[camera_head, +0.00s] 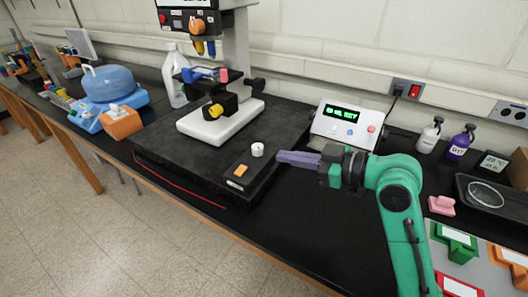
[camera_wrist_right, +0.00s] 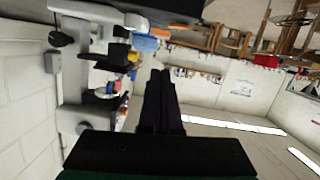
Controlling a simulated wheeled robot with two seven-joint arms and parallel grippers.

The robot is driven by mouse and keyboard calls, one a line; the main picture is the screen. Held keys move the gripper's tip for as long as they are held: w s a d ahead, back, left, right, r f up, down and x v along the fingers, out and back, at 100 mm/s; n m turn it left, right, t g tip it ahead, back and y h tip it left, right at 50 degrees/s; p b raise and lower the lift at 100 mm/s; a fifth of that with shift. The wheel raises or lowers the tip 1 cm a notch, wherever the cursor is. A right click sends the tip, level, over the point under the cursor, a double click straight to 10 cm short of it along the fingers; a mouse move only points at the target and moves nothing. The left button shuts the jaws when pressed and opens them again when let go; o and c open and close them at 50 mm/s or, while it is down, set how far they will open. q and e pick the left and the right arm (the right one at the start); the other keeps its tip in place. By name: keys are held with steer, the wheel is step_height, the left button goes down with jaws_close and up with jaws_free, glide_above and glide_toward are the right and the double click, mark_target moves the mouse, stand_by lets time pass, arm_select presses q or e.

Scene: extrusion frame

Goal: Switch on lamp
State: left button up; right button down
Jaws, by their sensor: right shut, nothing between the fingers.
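A black control box (camera_head: 249,171) lies at the front right corner of the dark slab in the head view. It carries an orange switch (camera_head: 240,171) and a white round knob (camera_head: 258,149). A microscope-like instrument (camera_head: 222,120) with a white base stands behind it; it also shows sideways in the right wrist view (camera_wrist_right: 73,118). I cannot tell which part is the lamp or whether it is lit. My right gripper (camera_head: 281,156) is shut and empty, its fingers pointing left just right of the knob. Its dark fingers show in the wrist view (camera_wrist_right: 158,85). My left gripper is out of view.
A white display unit (camera_head: 346,128) with green digits stands behind my right gripper. A red wall switch (camera_head: 414,91) is at the back. Bottles (camera_head: 460,142) and a black tray (camera_head: 480,197) are to the right. The bench front, right of the slab, is clear.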

steer(key=s+a+r, duration=0.1)
steer(key=s+a, duration=0.1)
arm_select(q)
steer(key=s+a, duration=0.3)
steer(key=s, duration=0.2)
arm_select(e)
steer(key=p, duration=0.4)
glide_above(251, 174)
steer(key=shift+s+d+f, duration=0.1)
steer(key=shift+s+f, duration=0.1)
steer(key=shift+f, duration=0.3)
steer(key=shift+s+f, duration=0.2)
steer(key=shift+f, duration=0.3)
steer(key=f, duration=0.2)
steer(key=w+f+p, duration=0.1)
steer(key=f, duration=0.1)
steer(key=shift+f, duration=0.4)
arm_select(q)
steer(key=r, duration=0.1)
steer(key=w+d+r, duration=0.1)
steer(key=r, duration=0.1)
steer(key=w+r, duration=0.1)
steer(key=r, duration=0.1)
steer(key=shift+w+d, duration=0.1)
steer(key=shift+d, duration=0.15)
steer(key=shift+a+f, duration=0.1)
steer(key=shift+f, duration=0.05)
